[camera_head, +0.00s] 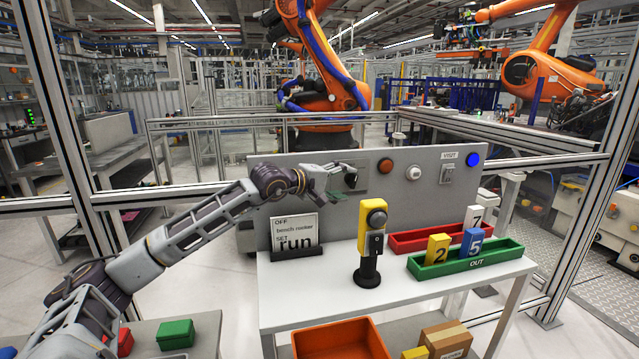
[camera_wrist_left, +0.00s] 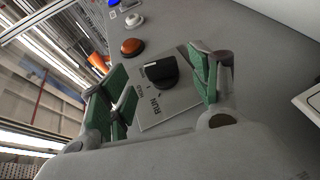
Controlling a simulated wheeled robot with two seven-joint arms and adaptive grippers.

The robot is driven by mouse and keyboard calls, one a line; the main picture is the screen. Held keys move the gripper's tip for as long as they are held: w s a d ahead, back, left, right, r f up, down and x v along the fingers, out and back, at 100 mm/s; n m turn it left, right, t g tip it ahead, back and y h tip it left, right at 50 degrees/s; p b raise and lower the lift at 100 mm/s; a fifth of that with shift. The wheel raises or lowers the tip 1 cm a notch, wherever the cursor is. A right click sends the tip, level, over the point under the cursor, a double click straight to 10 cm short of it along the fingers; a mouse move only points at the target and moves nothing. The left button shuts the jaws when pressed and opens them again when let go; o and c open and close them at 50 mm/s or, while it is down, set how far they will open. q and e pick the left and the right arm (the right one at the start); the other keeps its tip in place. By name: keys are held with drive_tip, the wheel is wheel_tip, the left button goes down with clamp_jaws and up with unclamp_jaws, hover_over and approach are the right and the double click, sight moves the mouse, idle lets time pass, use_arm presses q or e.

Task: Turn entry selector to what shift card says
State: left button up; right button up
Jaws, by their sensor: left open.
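The entry selector is a black knob (camera_head: 350,178) on a grey plate on the upright panel. In the left wrist view the knob (camera_wrist_left: 161,74) stands on its plate, with RUN printed near it; a smaller label is hard to read. My left gripper (camera_head: 335,180) is at the panel, open. In the wrist view its green-padded fingers (camera_wrist_left: 160,68) are on either side of the knob, with gaps visible. The white shift card (camera_head: 295,232) stands in a dark holder on the table's left and reads "OFF", "bench marker", "SET run". My right gripper is out of view.
The panel (camera_head: 310,160) also has an orange button (camera_head: 385,165), a white button (camera_head: 413,173), a VISIT switch (camera_head: 447,174) and a blue lamp (camera_head: 473,160). A yellow post device (camera_head: 370,225), a red tray (camera_head: 412,240) and a green OUT tray (camera_head: 460,268) stand on the table.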

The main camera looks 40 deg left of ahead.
use_arm(q)
drive_tip(key=shift+v, duration=1.55)
drive_tip(key=shift+v, duration=1.15)
drive_tip(key=shift+v, duration=1.25)
drive_tip(key=shift+c, duration=0.4)
